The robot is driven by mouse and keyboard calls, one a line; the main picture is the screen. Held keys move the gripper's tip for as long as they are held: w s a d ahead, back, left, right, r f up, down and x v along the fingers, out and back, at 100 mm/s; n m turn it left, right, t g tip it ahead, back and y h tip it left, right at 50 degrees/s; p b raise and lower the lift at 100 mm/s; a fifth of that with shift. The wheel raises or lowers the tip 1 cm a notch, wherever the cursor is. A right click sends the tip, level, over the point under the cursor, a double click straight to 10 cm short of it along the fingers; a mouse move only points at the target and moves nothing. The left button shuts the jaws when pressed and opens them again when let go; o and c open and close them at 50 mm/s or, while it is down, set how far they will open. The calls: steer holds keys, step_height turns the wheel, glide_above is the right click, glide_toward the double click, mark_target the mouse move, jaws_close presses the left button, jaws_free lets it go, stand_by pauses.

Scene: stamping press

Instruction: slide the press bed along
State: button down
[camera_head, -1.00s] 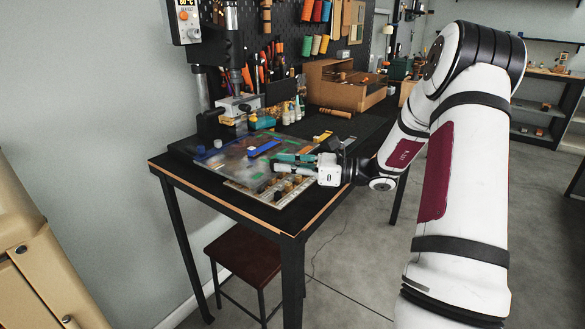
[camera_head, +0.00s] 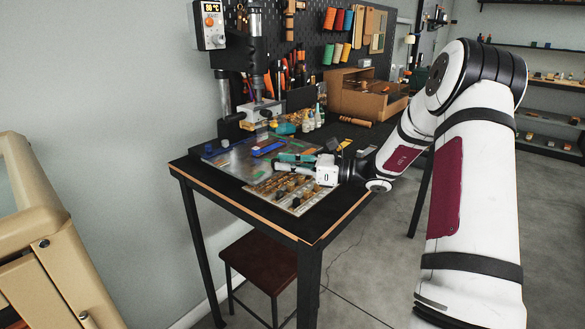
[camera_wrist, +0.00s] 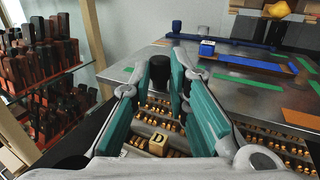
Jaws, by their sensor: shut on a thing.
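The press bed (camera_head: 231,163) is a flat grey metal plate with coloured strips on it, lying on the table beneath the stamping press (camera_head: 258,90). It also shows in the wrist view (camera_wrist: 150,55). My gripper (camera_head: 280,162) is low at the bed's near right edge. In the wrist view, its teal-padded fingers (camera_wrist: 163,85) are shut around an upright black knob (camera_wrist: 159,70) at the bed's edge. The knob's lower part is hidden. In the head view the fingers hide the knob.
A tray of brass type (camera_head: 298,190) lies beside the bed at the table's front edge. A block marked D (camera_wrist: 158,145) shows there. A stool (camera_head: 262,262) is under the table.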

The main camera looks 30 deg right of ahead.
mark_target(272, 160)
steer(key=shift+w+d+b+x, duration=0.15)
steer(key=shift+b+x, duration=0.05)
steer(key=shift+x, duration=0.8)
steer(key=shift+w+d+b+x, duration=0.15)
steer(key=shift+x, duration=0.8)
steer(key=shift+w+d+b+x, duration=0.15)
steer(key=shift+w+b+x, duration=0.05)
steer(key=shift+x, duration=0.8)
steer(key=shift+f, duration=0.1)
steer(key=c, duration=1.4)
jaws_free()
steer(key=shift+c, duration=0.2)
steer(key=shift+d, duration=0.15)
steer(key=shift+d, duration=0.15)
steer(key=shift+s+d, duration=0.25)
steer(key=shift+d, duration=0.15)
steer(key=v, duration=1)
steer(key=shift+s+d, duration=0.25)
steer(key=shift+s, duration=0.1)
steer(key=shift+s+d, duration=0.1)
